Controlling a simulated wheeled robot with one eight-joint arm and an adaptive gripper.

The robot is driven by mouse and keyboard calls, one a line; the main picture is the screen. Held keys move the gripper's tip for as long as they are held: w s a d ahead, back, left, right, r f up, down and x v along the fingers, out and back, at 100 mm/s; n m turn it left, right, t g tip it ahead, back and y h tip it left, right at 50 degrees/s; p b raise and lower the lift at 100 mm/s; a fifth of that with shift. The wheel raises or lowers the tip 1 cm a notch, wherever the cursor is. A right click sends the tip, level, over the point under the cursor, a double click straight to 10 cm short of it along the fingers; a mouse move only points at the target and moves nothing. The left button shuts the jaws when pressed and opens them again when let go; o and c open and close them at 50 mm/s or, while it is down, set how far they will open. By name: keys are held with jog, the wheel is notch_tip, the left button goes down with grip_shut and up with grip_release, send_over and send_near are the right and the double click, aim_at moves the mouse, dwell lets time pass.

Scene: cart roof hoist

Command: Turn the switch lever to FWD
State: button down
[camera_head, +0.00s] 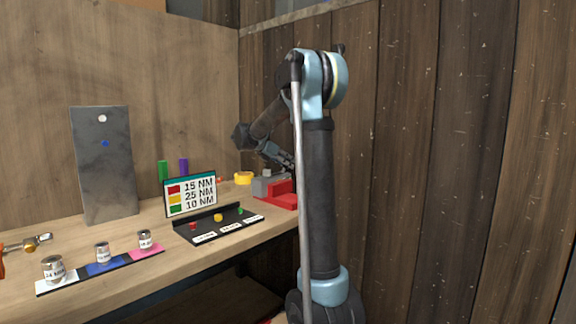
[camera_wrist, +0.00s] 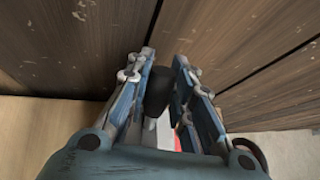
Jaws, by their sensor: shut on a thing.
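The switch lever shows in the wrist view as a black rounded grip (camera_wrist: 158,92) on a pale stem. It stands between the two fingers of my gripper (camera_wrist: 164,62), which are shut on it. In the head view, my gripper (camera_head: 289,166) reaches down at the right end of the bench, close above a grey box (camera_head: 266,184) and a red block (camera_head: 284,196). The lever is hidden there. I cannot read any FWD mark or the lever's setting in either view.
On the wooden bench (camera_head: 150,232) stand a torque sign (camera_head: 190,194), a black tray with coloured knobs (camera_head: 183,234), several labelled jars and a yellow roll (camera_head: 243,178). A grey metal plate (camera_head: 104,180) leans at the back. Plank walls (camera_head: 440,150) close in the right side.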

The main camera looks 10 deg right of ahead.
jog(key=shift+w+r, duration=0.15)
jog(key=c, duration=1.4)
grip_release()
jog(key=shift+o, duration=0.2)
jog(key=shift+a, duration=0.15)
jog(key=v, duration=1.1)
jog(key=shift+a, duration=0.35)
jog(key=shift+s+r, duration=0.1)
jog(key=shift+s, duration=0.1)
